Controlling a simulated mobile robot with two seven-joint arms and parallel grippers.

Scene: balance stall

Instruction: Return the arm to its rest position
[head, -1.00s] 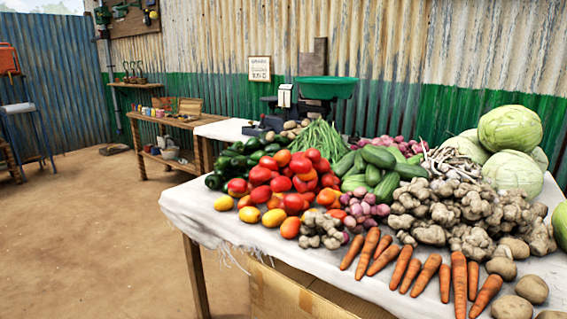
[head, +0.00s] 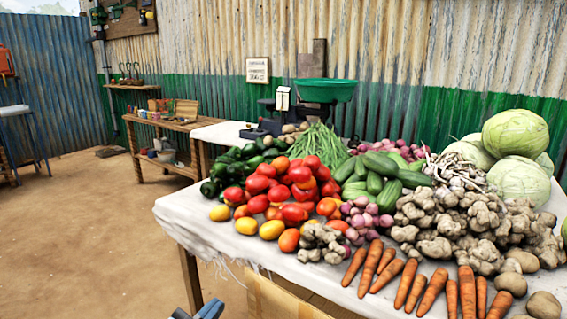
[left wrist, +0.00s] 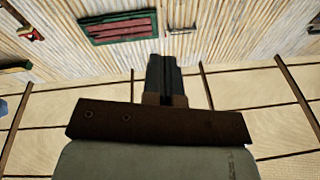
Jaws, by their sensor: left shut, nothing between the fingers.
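My left gripper (head: 200,311) just shows at the bottom edge of the head view, in front of the table's left leg and low beside the stall. In the left wrist view its two dark fingers (left wrist: 164,58) lie together, shut and empty, pointing up toward the corrugated wall. Most of the left arm is hidden below the head view's frame. My right gripper is in neither view.
The cloth-covered table (head: 190,224) fills the right side, heaped with tomatoes (head: 268,185), carrots (head: 411,283), potatoes and cabbages (head: 516,133). A green scale pan (head: 325,90) stands behind. A cardboard box (head: 285,298) sits underneath. Open dirt floor (head: 90,220) lies to the left.

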